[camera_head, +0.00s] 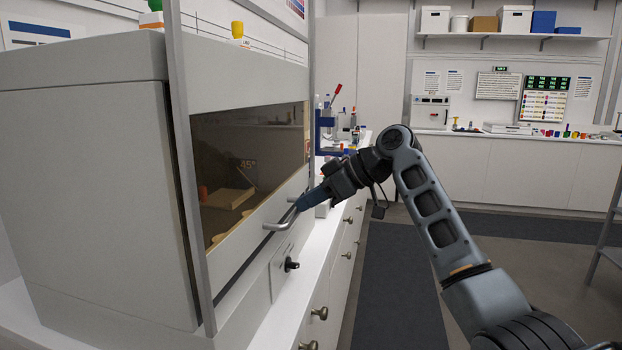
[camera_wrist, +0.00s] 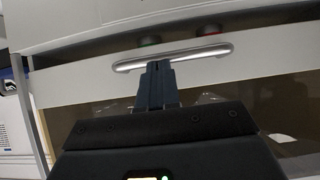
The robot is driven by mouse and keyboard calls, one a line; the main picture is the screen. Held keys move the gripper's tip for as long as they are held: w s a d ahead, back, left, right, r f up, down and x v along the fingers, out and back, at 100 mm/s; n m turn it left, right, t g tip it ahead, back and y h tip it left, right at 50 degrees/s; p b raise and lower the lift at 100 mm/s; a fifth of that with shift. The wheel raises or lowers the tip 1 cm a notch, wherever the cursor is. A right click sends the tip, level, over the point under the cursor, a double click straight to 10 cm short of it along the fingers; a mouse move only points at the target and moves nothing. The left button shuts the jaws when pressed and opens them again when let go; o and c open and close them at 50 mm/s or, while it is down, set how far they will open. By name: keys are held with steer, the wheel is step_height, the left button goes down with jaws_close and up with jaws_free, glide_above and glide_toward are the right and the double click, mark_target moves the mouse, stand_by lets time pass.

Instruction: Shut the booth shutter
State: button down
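The booth (camera_head: 90,190) is a large pale grey cabinet on the left of the head view. Its shutter (camera_head: 250,222) is a framed, tinted see-through panel with a silver bar handle (camera_head: 279,224) on its bottom rail. A narrow dark strip shows below that rail; I cannot tell how deep any gap is. My gripper (camera_head: 299,207) is at the far end of the handle. In the wrist view the handle (camera_wrist: 200,50) runs crosswise at the fingertips of my gripper (camera_wrist: 157,64). The fingers are together, side by side along the bar, not visibly around it. Contact is unclear.
A black knob (camera_head: 291,265) sticks out from the booth's front below the handle. A white counter (camera_head: 285,318) with drawers runs under the booth. Bench equipment (camera_head: 335,125) stands beyond it. The floor (camera_head: 400,295) to the right is open.

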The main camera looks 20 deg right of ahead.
steer(key=shift+a+f+b, duration=0.2)
steer(key=shift+f+b, duration=0.2)
steer(key=shift+f, duration=1.35)
